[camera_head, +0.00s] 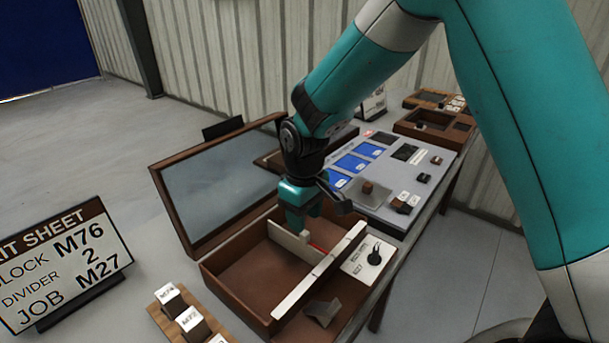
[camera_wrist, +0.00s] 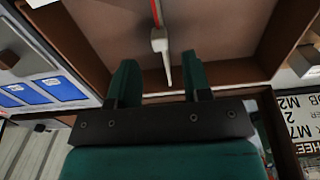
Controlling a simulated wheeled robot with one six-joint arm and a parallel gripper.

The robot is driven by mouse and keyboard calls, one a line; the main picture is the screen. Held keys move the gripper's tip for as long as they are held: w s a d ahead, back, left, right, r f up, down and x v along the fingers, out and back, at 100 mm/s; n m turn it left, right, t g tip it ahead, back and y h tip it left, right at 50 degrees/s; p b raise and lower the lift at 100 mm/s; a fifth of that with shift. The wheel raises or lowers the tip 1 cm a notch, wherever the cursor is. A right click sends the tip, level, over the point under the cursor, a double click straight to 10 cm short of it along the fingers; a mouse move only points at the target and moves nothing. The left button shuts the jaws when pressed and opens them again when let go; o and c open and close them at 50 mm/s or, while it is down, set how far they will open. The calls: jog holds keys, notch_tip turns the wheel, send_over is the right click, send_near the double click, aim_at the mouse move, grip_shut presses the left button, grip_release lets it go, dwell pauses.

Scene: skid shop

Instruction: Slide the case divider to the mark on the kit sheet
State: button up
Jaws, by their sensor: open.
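The kit sheet (camera_head: 62,262) stands at the left and reads block M76, divider 2, job M27. The brown wooden case (camera_head: 235,295) is open. Inside it stands a thin cream divider (camera_head: 283,240), meeting the long cream rail (camera_head: 300,290) that runs along the case. A red strip shows beside the divider. My gripper (camera_head: 298,222) is low over the case at the divider. In the wrist view my gripper (camera_wrist: 158,82) is open, and the pale divider (camera_wrist: 160,45) shows edge-on between and beyond the fingers. I cannot tell whether they touch it. Rail marks are too small to read.
The raised case lid (camera_head: 220,190) stands behind the case. A grey panel with blue cards (camera_head: 352,162) lies to the right. Lettered blocks in a wooden rack (camera_head: 170,297) stand at the front left.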

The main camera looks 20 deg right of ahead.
notch_tip(320, 180, up, 12)
dwell(0.3)
jog(key=s+a+r+y, duration=0.1)
jog(key=s+y, duration=0.1)
jog(key=s, duration=1)
jog(key=s+a+r+y, duration=0.1)
jog(key=s+r+y, duration=0.1)
jog(key=s, duration=1)
jog(key=shift+n, duration=0.3)
